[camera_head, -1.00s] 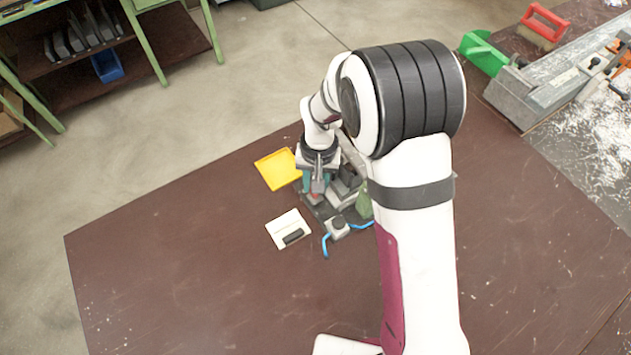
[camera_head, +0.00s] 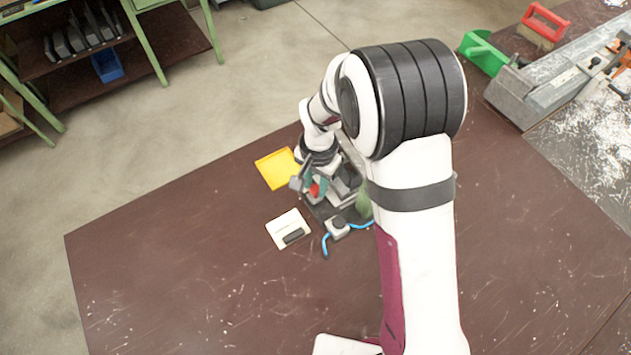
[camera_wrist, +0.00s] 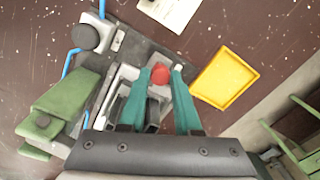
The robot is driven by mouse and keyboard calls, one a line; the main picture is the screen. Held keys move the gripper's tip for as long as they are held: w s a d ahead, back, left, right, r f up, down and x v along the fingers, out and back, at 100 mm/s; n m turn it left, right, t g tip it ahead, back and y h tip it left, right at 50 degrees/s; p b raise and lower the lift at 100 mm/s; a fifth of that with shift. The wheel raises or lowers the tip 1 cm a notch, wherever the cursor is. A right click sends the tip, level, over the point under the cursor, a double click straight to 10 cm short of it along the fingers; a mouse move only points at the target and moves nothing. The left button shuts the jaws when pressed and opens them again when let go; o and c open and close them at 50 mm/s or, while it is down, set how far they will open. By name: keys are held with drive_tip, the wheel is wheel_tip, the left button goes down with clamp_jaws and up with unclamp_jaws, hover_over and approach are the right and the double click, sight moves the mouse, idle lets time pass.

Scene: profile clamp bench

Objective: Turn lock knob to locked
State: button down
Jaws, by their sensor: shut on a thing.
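The red lock knob (camera_wrist: 160,76) sits on the clamp fixture and shows between the teal fingertips of my gripper (camera_wrist: 160,72) in the wrist view. The fingers are shut on the knob, one on each side. A small pale spot shows at the right fingertip. In the head view the red knob (camera_head: 315,190) shows beside my gripper (camera_head: 316,184). The clamp fixture's dark base plate (camera_head: 322,211) carries grey metal blocks and a green part (camera_wrist: 62,105). I cannot tell from the views whether the knob stands at locked.
A yellow tray (camera_head: 277,168) lies close beside the fixture. A cream plate with a black handle (camera_head: 289,229) lies in front. A grey round button unit (camera_head: 338,224) has a blue hose. The brown tabletop (camera_head: 200,270) is clear at front left.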

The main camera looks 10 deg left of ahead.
drive_tip(key=c, duration=0.6)
unclamp_jaws()
drive_tip(key=shift+r, duration=0.1)
wheel_tip(320, 180, up, 16)
drive_tip(key=shift+d+f, duration=0.2)
drive_tip(key=shift+d, duration=0.15)
drive_tip(key=shift+s, duration=0.15)
drive_tip(key=s+d+r+m, duration=0.1)
drive_tip(key=s+d+r, duration=0.3)
drive_tip(key=s+d, duration=0.7)
drive_tip(key=s+d+f+y, duration=0.1)
drive_tip(key=s+d, duration=0.3)
drive_tip(key=s, duration=0.7)
drive_tip(key=shift+f+m, duration=0.4)
drive_tip(key=shift+f, duration=0.25)
